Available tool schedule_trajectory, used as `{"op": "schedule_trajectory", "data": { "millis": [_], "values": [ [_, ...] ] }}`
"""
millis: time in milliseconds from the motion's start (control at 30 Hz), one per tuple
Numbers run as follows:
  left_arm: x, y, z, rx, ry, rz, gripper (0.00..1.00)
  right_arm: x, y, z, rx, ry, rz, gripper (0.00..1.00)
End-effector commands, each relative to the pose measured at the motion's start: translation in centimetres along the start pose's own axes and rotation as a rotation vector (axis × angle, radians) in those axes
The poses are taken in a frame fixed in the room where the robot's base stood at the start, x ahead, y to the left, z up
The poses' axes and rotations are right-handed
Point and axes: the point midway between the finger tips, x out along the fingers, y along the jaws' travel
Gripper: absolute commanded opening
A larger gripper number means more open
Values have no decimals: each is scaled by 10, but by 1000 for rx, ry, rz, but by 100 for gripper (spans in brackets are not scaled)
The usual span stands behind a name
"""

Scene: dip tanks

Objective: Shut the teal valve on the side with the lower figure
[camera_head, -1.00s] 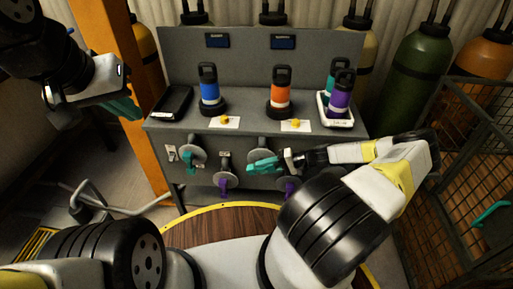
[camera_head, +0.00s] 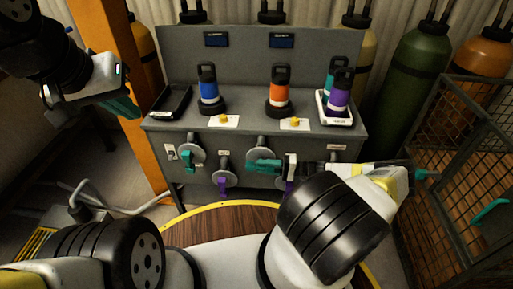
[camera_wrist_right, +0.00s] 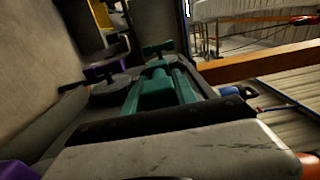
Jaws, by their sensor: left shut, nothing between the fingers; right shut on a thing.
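The grey bench front carries a left teal valve (camera_head: 188,160), its handle hanging down, and a left purple valve (camera_head: 223,184). A right purple valve (camera_head: 289,187) is partly hidden by my right arm. My right gripper (camera_head: 262,166) is at the right teal valve, shut on its handle. In the right wrist view the teal fingers (camera_wrist_right: 160,92) close around this handle, with the left teal valve (camera_wrist_right: 158,48) and left purple valve (camera_wrist_right: 105,68) beyond. My left gripper (camera_head: 126,106) is shut and empty, left of the bench. Two displays (camera_head: 216,40) (camera_head: 282,41) are too small to read.
On the bench stand a blue bottle (camera_head: 209,92), an orange bottle (camera_head: 278,92), an empty black tray (camera_head: 170,102) and a white tray (camera_head: 335,119) with teal and purple bottles. An orange post (camera_head: 125,90) is at left, a wire cage (camera_head: 450,150) at right.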

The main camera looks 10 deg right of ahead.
Motion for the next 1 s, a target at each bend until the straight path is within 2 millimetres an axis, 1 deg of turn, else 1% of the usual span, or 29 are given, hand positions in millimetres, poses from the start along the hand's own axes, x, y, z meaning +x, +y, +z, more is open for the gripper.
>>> {"op": "schedule_trajectory", "data": {
  "millis": [33,167,200,233,567,667,900,1000],
  "values": [
    [0,0,0,0,0,0,0,2,2,3,2,-5,3,0],
    [0,0,0,0,0,0,0,2,3,3,3,-6,3,0],
    [0,0,0,0,0,0,0,2,3,3,3,-6,4,37],
    [0,0,0,0,0,0,0,2,3,3,3,-6,3,42],
    [0,0,0,0,0,0,0,-2,1,1,1,-2,3,42],
    [0,0,0,0,0,0,0,-12,2,1,2,0,5,42],
    [0,0,0,0,0,0,0,-53,2,1,2,-2,5,42],
    [0,0,0,0,0,0,0,-66,2,1,3,-3,4,42]
  ]
}}
